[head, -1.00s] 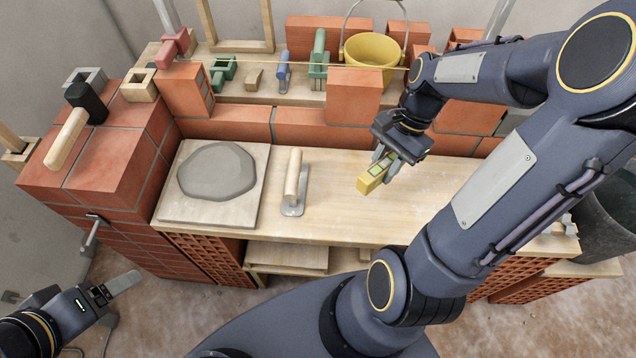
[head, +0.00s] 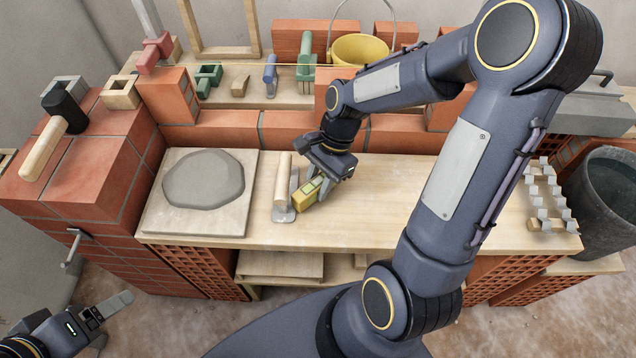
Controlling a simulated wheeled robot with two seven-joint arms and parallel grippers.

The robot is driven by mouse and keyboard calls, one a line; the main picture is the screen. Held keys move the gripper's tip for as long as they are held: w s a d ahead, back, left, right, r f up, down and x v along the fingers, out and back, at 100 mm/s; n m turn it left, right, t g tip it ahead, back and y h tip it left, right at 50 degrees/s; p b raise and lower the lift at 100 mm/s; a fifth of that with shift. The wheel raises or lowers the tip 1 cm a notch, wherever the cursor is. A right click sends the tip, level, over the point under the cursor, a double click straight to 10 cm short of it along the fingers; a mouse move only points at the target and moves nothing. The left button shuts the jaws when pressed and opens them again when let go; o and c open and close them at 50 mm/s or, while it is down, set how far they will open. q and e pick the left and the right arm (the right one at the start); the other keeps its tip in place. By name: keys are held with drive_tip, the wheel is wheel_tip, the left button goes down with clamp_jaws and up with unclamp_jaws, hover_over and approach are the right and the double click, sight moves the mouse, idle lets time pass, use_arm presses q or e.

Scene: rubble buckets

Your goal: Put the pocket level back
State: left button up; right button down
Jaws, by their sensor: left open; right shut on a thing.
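The pocket level (head: 305,196) is a small yellow block with green windows. My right gripper (head: 316,188) is shut on it, just above the wooden bench top and close to the right side of the trowel. I cannot tell whether the level touches the trowel or the bench. My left gripper (head: 108,308) is open and empty at the lower left, low in front of the brick pier and away from the bench.
A metal-clipped rack (head: 545,195) sits at the right end, near a dark bucket (head: 607,200). A mallet (head: 55,135) lies on the brick pier (head: 105,150).

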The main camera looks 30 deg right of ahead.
drive_tip(key=shift+f, duration=0.1)
drive_tip(key=shift+f, duration=0.25)
drive_tip(key=c, duration=1.1)
unclamp_jaws()
drive_tip(key=shift+r, duration=0.1)
drive_tip(key=p+v, duration=0.3)
drive_tip(key=v, duration=0.9)
drive_tip(key=shift+r+p, duration=0.2)
drive_tip(key=shift+p, duration=0.2)
drive_tip(key=s+a+r+n+t, duration=0.1)
drive_tip(key=s+n+t, duration=0.1)
drive_tip(key=s+n, duration=0.2)
drive_tip(key=s+a+r+n+t, duration=0.2)
drive_tip(key=s+n, duration=0.2)
drive_tip(key=n, duration=0.1)
drive_tip(key=s+a+r+n+t, duration=0.2)
drive_tip(key=s+n, duration=0.2)
drive_tip(key=shift+s+a+n+t, duration=0.1)
drive_tip(key=shift+s+n+t, duration=0.2)
drive_tip(key=shift+s+n, duration=0.1)
